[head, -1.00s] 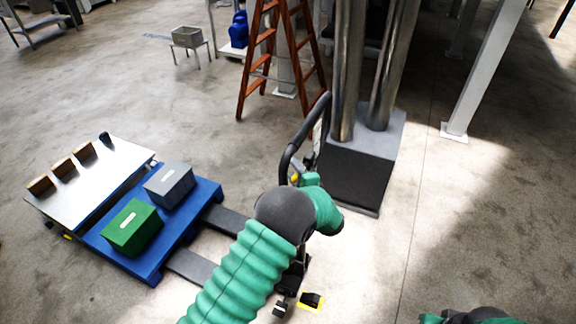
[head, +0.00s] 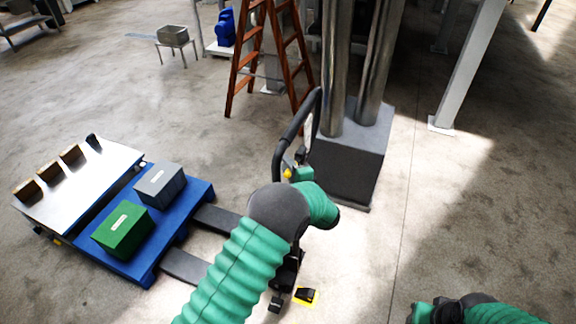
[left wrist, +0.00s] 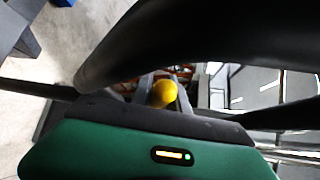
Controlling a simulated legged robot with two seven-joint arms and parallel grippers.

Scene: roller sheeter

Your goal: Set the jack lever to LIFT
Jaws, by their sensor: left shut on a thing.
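The pallet jack's black loop handle (head: 298,128) rises in the middle of the head view, and its dark bar also crosses the top of the left wrist view (left wrist: 200,40). The jack lever's yellow knob (head: 287,173) is just below the loop; it shows in the left wrist view (left wrist: 162,94) beyond my green gripper housing. My left gripper (head: 297,174) is at the lever, shut on it; its fingertips are mostly hidden. The lever's exact setting cannot be read. My right gripper (head: 422,313) is at the bottom edge, partly cut off, its jaws unclear.
A blue pallet (head: 190,216) carries a green box (head: 123,229) and a grey box (head: 160,184). A grey pillar base (head: 352,160) stands close behind the handle. A wooden ladder (head: 245,75) is further back. The floor at right is clear.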

